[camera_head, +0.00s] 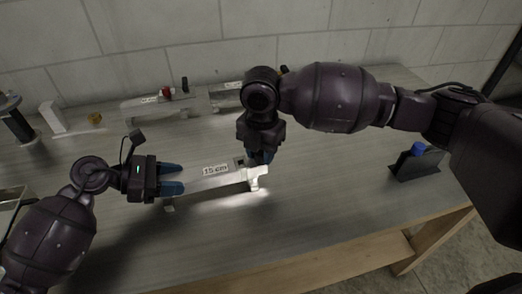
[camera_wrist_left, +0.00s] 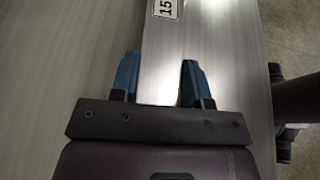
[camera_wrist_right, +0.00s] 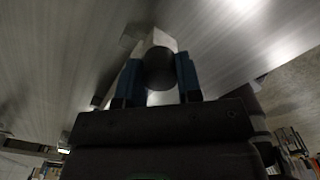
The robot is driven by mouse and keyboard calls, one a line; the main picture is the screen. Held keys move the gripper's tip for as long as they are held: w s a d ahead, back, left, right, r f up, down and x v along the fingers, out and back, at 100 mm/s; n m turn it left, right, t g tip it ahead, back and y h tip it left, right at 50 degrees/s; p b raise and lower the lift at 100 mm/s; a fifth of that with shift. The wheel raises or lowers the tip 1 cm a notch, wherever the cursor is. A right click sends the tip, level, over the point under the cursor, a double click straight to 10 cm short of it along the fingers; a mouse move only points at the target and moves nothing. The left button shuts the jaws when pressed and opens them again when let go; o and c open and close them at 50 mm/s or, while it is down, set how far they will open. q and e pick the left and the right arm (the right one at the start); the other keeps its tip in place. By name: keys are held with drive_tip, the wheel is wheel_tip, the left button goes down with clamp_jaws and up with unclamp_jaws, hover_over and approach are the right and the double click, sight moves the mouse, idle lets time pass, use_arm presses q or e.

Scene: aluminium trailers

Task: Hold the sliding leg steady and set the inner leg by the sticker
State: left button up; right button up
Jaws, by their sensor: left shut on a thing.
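The sliding leg (camera_head: 207,184), a pale metal bar, lies along the table in the middle of the head view. A white sticker (camera_head: 215,169) on it reads 15 cm; part of it shows in the left wrist view (camera_wrist_left: 166,8). My left gripper (camera_head: 183,178) is shut on the bar's left part. A pale end piece (camera_head: 257,172) is at the bar's right end. My right gripper (camera_head: 262,157) points down at that end. In the right wrist view its fingers flank a dark round knob (camera_wrist_right: 160,68); whether they grip it I cannot tell. The inner leg is not clearly distinguishable.
Another metal leg with a red knob (camera_head: 168,92) and a 15 cm-like label lies at the back. A dark holder with a blue knob (camera_head: 418,150) stands at the right. A white block (camera_head: 52,116) stands at the back left. The front table area is clear.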

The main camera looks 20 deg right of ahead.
clamp_jaws()
drive_tip(key=shift+w+d, duration=0.1)
drive_tip(key=shift+d, duration=2.45)
drive_tip(key=o, duration=0.5)
unclamp_jaws()
wheel_tip(320, 180, up, 12)
drive_tip(key=shift+r, duration=0.1)
